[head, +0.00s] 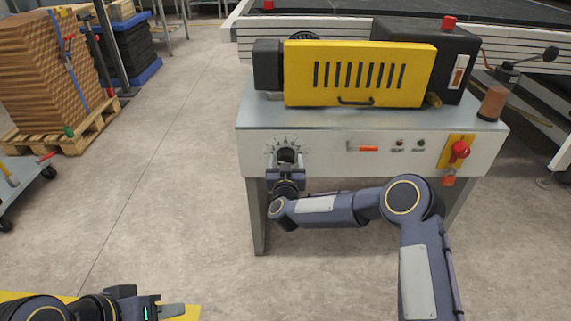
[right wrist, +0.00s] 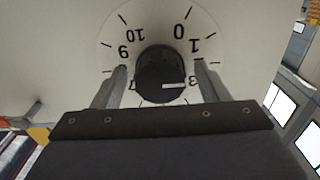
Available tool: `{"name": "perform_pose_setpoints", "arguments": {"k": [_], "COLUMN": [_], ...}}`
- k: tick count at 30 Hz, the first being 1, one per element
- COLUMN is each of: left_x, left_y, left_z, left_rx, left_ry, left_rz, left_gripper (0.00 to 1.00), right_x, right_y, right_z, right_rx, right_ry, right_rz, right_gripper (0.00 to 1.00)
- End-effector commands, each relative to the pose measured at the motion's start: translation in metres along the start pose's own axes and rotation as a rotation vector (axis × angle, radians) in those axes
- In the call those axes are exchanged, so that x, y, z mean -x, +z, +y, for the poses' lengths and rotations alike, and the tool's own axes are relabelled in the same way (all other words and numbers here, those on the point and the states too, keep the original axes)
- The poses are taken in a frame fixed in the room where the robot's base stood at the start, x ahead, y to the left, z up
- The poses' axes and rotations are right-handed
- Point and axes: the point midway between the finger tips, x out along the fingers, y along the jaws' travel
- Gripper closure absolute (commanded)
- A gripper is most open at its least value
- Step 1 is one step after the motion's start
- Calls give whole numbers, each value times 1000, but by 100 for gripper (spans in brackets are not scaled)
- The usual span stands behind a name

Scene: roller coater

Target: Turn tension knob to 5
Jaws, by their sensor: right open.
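The tension knob (head: 286,155) is black and sits on a round numbered dial (right wrist: 133,18) on the machine's front panel. In the right wrist view the knob (right wrist: 158,72) shows a white pointer line aimed right, near the numeral 3. The dial appears upside down there, with 10, 0, 1 and 9 readable and others partly hidden. My right gripper (head: 286,170) is open, with one finger on each side of the knob; in the wrist view (right wrist: 158,80) gaps show beside it. My left gripper (head: 150,303) is low at the left, away from the machine; its jaw opening is unclear.
The machine table (head: 330,120) carries a yellow slotted cover (head: 360,92). A red switch (head: 460,150) and an orange-marked slot (head: 368,149) are further right on the panel. A pallet of boards (head: 45,75) stands at the left. The floor between is clear.

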Motion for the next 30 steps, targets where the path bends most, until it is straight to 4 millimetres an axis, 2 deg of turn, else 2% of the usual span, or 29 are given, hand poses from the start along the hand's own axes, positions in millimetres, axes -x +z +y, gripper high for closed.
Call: {"name": "perform_pose_setpoints", "arguments": {"k": [8,19,30], "left_x": [0,0,-6], "left_y": [0,0,3], "left_z": [0,0,-3], "left_rx": [0,0,0], "left_ry": [0,0,0], "left_rz": [0,0,0], "left_gripper": [63,63,63], "right_x": [-3,-2,-2], "right_y": [0,0,2], "right_z": [0,0,0], "right_rx": [0,0,-68], "right_ry": [-1,-1,-1], "right_rz": [0,-1,-1], "right_gripper": [32,77,77]}}
